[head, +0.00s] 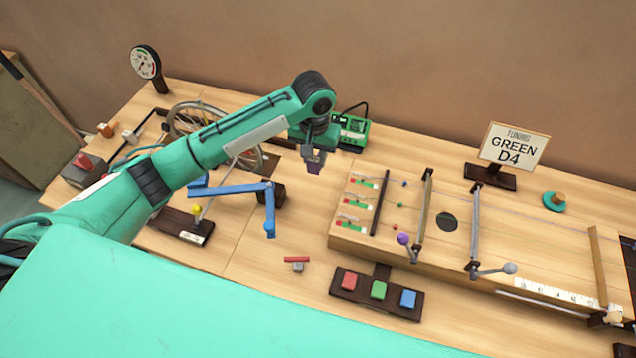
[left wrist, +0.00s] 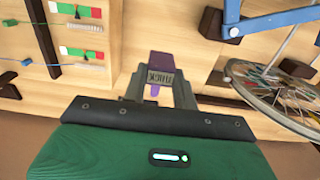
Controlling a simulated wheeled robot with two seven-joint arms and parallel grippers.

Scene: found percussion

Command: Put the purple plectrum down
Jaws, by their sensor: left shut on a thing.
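The purple plectrum (left wrist: 160,61) is between the fingers of my left gripper (left wrist: 157,88) in the left wrist view. A small label with dark lettering faces the camera there. In the head view the plectrum (head: 314,168) shows as a small dark purple piece at the tip of my left gripper (head: 313,157). The gripper is shut on it and holds it over the table, left of the long stringed box (head: 460,262). The height above the table is hard to tell. My right gripper is in neither view.
A green device (head: 351,131) stands behind the gripper. A blue linkage arm (head: 268,208) and a spoked wheel (head: 210,118) are to the left. A block with red, green and blue buttons (head: 345,302) is in front. Bare wood (head: 290,235) lies between the linkage and the box.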

